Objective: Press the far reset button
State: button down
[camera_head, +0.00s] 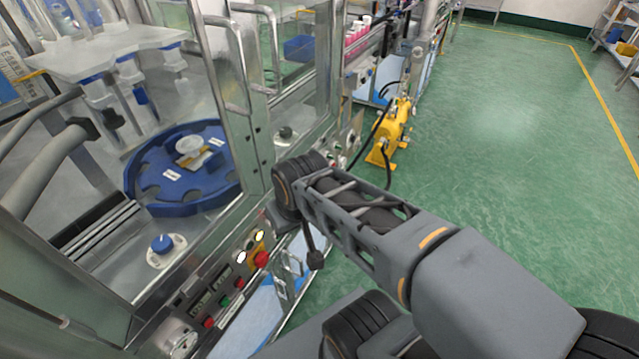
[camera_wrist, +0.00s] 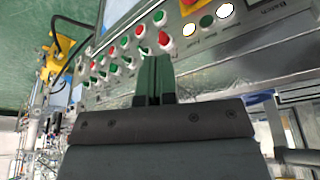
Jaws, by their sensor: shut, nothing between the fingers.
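In the wrist view my gripper (camera_wrist: 155,62) is shut and empty, its dark fingers pointing at a metal control panel (camera_wrist: 215,75) with rows of buttons. A red button (camera_wrist: 163,38) lies just beyond the fingertips; I cannot tell whether they touch. Further along the panel to the left are several red and green buttons, among them a green one (camera_wrist: 158,15) and a red one (camera_wrist: 140,30). Labels are too small to read, so I cannot tell which is the far reset button. In the head view my wrist hides the gripper and the panel behind it.
The near panel in the head view has a red mushroom button (camera_head: 261,259) and lit lamps (camera_head: 260,236). A glass-doored machine with a blue turntable (camera_head: 150,205) stands at left. A yellow unit (camera_head: 393,130) stands beyond my arm. Green floor (camera_head: 500,120) at right is clear.

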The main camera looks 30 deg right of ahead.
jog(key=shift+s, duration=0.1)
jog(key=w+d+f+m+y+b, duration=0.4)
jog(key=w+d+f+m+b, duration=0.2)
jog(key=w+d+f+m, duration=0.35)
jog(key=w+d+f+m+t+h+b, duration=0.1)
jog(key=w+d+f+m+t+b, duration=0.2)
jog(key=d+f+m, duration=0.8)
jog(key=d+f+t+b, duration=0.1)
jog(key=d+f+t, duration=0.1)
jog(key=d, duration=0.4)
jog(key=shift+w+d+f+h+b, duration=0.15)
jog(key=shift+f+h+b, duration=0.15)
jog(key=shift+f, duration=0.3)
jog(key=w+a, duration=0.4)
jog(key=w, duration=0.3)
jog(key=shift+w+a+p, duration=0.15)
jog(key=shift+w+p, duration=0.15)
jog(key=shift+w, duration=0.1)
